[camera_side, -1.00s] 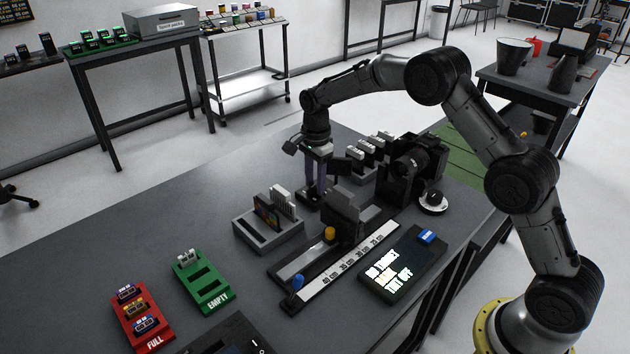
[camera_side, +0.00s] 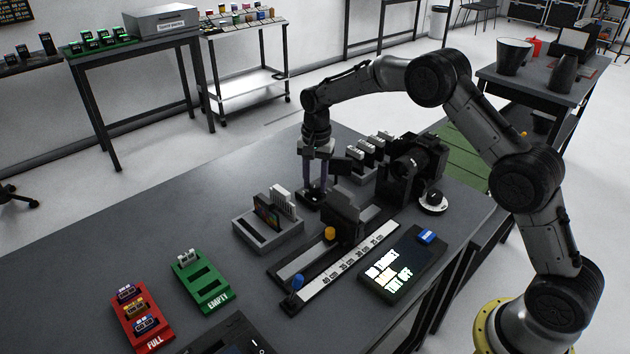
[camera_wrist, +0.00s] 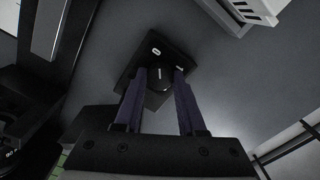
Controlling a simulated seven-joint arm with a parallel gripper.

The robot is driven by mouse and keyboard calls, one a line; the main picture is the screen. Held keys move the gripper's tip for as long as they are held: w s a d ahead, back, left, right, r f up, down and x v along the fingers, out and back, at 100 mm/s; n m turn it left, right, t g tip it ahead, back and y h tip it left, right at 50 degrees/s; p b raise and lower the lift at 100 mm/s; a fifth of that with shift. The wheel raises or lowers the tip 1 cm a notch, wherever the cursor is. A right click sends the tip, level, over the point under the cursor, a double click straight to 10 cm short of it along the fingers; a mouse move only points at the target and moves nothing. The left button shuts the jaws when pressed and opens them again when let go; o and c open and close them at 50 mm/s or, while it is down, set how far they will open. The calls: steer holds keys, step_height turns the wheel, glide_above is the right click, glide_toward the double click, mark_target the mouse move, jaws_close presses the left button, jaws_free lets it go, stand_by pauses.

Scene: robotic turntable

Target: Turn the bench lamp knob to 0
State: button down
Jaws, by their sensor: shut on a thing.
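The lamp knob (camera_wrist: 160,86) is a dark round knob on a small black box (camera_wrist: 140,62) in the wrist view. A short white line shows on the knob, pointing towards the box's far edge. Small white marks sit on the box beyond and to the right of the knob, one looking like a 0. My gripper (camera_wrist: 160,76) points down with its two purple-grey fingers shut on the knob, one on each side. In the side view my gripper (camera_side: 318,188) stands at the box on the bench; the fingers mostly hide the knob there.
A grey rack (camera_side: 262,236) with upright cards stands in front of my gripper. A dark slider rail with a block (camera_side: 342,218) and a camera (camera_side: 412,165) stand close on the right. Another row of cards (camera_side: 366,160) is behind.

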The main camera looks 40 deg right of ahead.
mark_target(316, 185)
steer(key=shift+r+n, duration=0.1)
steer(key=shift+n, duration=0.4)
steer(key=c, duration=0.5)
jaws_free()
step_height(316, 185, up, 14)
stand_by(0.3)
steer(key=shift+s+d, duration=0.1)
